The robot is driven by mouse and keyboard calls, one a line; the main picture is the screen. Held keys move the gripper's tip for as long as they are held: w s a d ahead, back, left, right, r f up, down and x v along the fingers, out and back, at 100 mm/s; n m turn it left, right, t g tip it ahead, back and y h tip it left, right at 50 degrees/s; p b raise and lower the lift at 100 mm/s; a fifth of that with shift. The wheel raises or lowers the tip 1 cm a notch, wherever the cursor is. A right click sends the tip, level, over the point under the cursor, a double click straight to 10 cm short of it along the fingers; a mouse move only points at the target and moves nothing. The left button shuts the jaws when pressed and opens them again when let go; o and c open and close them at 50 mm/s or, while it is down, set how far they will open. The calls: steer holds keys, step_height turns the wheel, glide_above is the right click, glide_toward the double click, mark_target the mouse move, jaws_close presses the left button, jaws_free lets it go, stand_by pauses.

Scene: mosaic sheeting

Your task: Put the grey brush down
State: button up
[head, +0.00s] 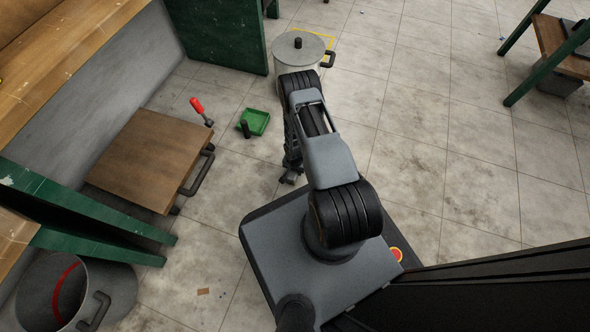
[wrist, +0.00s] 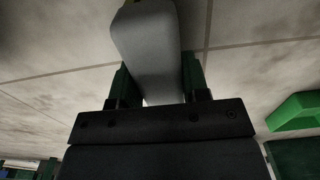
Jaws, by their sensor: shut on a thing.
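The grey brush (wrist: 147,38) shows in the wrist view as a pale grey block between the green fingers of my gripper (wrist: 157,80). My gripper is shut on it, with a finger against each side. The brush's far end reaches the top edge of the wrist view. In the head view my arm hides most of the gripper, and I cannot make out the brush there.
A lidded pot (head: 299,50) stands ahead. Floor on the right is clear.

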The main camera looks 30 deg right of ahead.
steer(key=shift+f, duration=0.15)
steer(key=o, duration=0.9)
steer(key=w+a+r+n+p, duration=0.1)
steer(key=w+r+p, duration=0.1)
steer(key=r, duration=1.2)
steer(key=w+a+r+n+t+p, duration=0.1)
steer(key=r+n+p, duration=0.1)
steer(key=r, duration=1.2)
steer(key=w+a+r+n+p, duration=0.1)
steer(key=w+a+r+p, duration=0.1)
steer(key=r, duration=1.2)
steer(key=s+a+r+n, duration=0.2)
steer(key=s+r, duration=0.5)
steer(key=r, duration=0.1)
steer(key=s+a+r+n+t, duration=0.1)
steer(key=s+a+r+n, duration=0.1)
steer(key=s+r, duration=0.6)
steer(key=shift+r+n+t, duration=0.3)
steer(key=shift+r+n, duration=0.4)
